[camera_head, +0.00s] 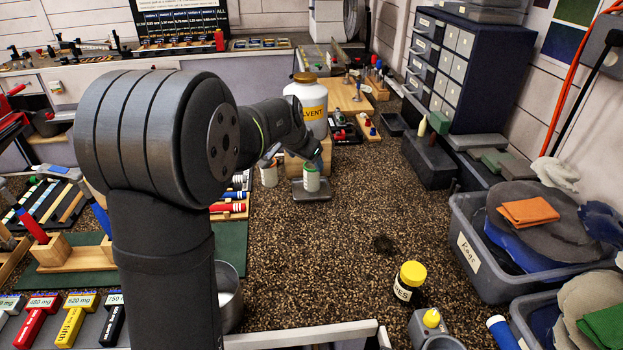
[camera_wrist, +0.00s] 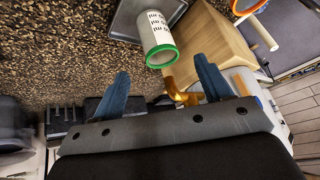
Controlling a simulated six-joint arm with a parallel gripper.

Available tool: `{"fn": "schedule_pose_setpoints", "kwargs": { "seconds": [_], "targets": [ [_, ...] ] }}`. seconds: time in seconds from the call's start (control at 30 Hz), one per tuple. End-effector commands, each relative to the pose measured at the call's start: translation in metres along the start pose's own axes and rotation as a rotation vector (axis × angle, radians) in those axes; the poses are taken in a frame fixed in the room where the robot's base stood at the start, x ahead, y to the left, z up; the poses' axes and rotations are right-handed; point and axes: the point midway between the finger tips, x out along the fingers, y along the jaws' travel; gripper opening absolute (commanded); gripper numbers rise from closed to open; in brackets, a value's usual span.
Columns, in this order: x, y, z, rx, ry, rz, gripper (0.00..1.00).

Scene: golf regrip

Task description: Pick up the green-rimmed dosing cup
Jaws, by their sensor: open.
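The green-rimmed dosing cup (camera_head: 312,179) is white and stands upright on a small dark grey plate (camera_head: 312,194). In the wrist view the cup (camera_wrist: 155,30) shows printed text and its green rim faces me. My gripper (camera_head: 295,158) is open and empty, just behind and above the cup in the head view. In the wrist view its two blue fingertips (camera_wrist: 163,80) are spread apart, with the cup beyond them and roughly between their lines. I see no contact with the cup.
Another white cup (camera_head: 268,175) stands close to the left. A wooden block (camera_wrist: 212,45) is beside the green-rimmed cup. A white solvent jug (camera_head: 308,105) stands behind. The speckled mat to the right is mostly clear, up to a grey rag bin (camera_head: 480,255).

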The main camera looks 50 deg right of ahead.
Motion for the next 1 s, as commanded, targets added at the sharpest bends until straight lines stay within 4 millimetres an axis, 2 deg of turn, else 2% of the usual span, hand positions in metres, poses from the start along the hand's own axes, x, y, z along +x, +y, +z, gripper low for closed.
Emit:
{"fn": "schedule_pose_setpoints", "kwargs": {
  "seconds": [0.07, 0.27, 0.53, 0.7, 0.87, 0.9, 1.0],
  "targets": [
    [0.009, 0.000, 0.000, 0.000, -0.001, 0.001, 0.71],
    [0.021, 0.000, 0.000, 0.001, 0.000, 0.000, 0.71],
    [0.059, 0.002, 0.000, 0.000, -0.001, 0.001, 0.71],
    [0.067, 0.002, -0.001, 0.000, 0.002, 0.000, 0.71],
    [0.067, 0.002, -0.001, 0.000, 0.002, 0.000, 0.71],
    [0.066, 0.002, -0.001, 0.000, 0.002, 0.000, 0.69],
    [0.066, 0.002, -0.001, 0.000, 0.002, 0.000, 0.49]
  ]
}}
